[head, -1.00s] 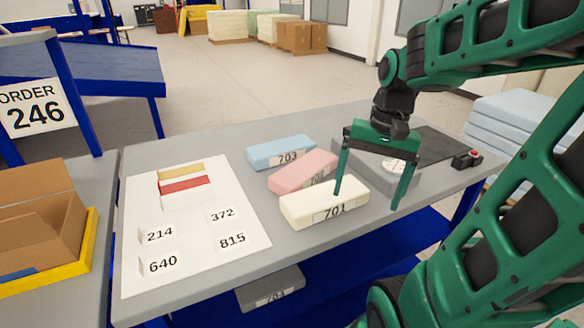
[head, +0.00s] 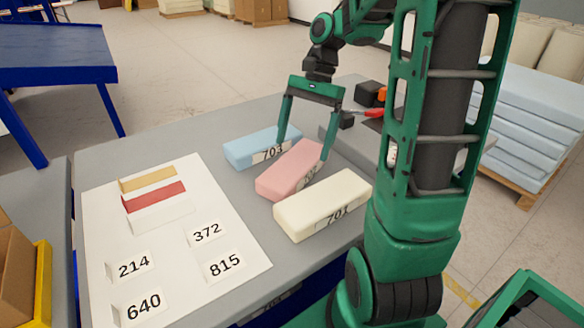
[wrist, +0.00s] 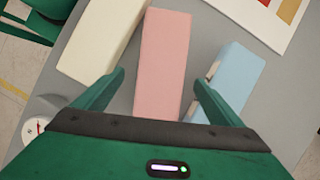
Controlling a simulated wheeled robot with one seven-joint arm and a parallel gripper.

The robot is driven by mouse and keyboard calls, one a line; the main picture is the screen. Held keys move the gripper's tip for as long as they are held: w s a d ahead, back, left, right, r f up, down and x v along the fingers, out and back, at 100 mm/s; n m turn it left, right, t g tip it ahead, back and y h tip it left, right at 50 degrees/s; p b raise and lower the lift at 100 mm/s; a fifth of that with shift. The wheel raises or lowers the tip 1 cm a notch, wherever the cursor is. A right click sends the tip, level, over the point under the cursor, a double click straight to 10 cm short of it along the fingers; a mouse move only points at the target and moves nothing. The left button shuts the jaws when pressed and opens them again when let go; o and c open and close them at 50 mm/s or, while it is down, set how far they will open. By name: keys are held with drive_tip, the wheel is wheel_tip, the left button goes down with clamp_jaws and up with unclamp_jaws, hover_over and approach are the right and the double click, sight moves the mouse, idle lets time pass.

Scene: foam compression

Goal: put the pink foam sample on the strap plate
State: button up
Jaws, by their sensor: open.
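The pink foam sample (head: 285,172) lies on the grey table between the blue and cream blocks; its label is partly hidden by a finger. My gripper (head: 302,149) is open and points down, with one finger at each side of the pink block's far part. In the wrist view the pink foam (wrist: 162,60) runs between the open fingers (wrist: 158,80), with gaps on both sides. I cannot tell how far down the fingertips reach. I cannot make out the strap plate for sure; my arm hides part of the table's right side.
A blue block (head: 248,152) and a cream block (head: 318,202) labelled 701 flank the pink one closely. A white sheet (head: 190,250) with number cards lies left. A black and orange device (head: 370,94) stands behind my gripper.

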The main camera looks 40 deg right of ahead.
sight(294, 166)
drive_tip(key=x, duration=0.5)
drive_tip(key=shift+w+a, duration=0.15)
drive_tip(key=shift+a, duration=0.3)
drive_tip(key=shift+a+f, duration=0.15)
drive_tip(key=shift+f, duration=0.5)
drive_tip(key=shift+c, duration=0.6)
drive_tip(key=c, duration=1.1)
drive_tip(key=shift+r, duration=0.1)
